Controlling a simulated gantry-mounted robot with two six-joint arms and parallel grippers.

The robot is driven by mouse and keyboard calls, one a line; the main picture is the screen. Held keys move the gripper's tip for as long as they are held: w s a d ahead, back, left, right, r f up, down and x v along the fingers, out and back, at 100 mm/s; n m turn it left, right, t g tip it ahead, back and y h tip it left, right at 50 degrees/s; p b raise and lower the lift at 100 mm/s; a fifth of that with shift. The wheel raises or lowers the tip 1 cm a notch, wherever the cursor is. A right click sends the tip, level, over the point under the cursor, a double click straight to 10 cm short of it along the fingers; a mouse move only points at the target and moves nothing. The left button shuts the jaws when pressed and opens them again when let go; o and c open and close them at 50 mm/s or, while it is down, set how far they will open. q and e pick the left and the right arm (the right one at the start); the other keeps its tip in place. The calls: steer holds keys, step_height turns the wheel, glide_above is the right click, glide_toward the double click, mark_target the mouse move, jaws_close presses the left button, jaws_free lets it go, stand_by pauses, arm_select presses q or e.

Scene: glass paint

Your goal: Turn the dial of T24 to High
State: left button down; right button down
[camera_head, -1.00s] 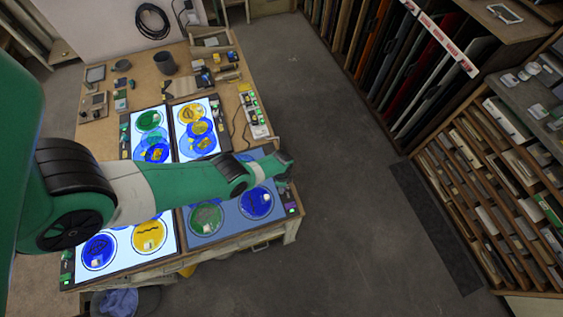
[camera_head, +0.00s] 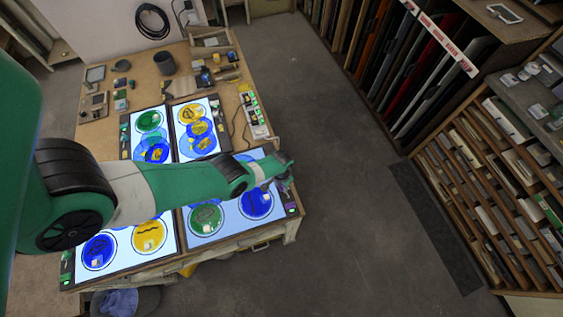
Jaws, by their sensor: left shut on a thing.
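My left arm reaches across the workbench from the left. Its left gripper (camera_head: 283,172) is at the right edge of the front right light panel (camera_head: 230,222), over the dark control strip (camera_head: 291,207) there. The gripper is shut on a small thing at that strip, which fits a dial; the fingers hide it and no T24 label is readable. This panel glows a bright pale blue under a green disc (camera_head: 206,219) and a blue disc (camera_head: 257,203). My right gripper is not in view.
Two more lit panels with coloured discs lie at the back, and a front left panel (camera_head: 126,262) is lit too. A dark cup (camera_head: 164,63) and small tools stand on the bench's far part. Open floor (camera_head: 360,230) lies right of the bench, before the racks.

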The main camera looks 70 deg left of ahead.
arm_select(q)
steer(key=n, duration=0.5)
stand_by(0.5)
steer(key=c, duration=0.5)
jaws_free()
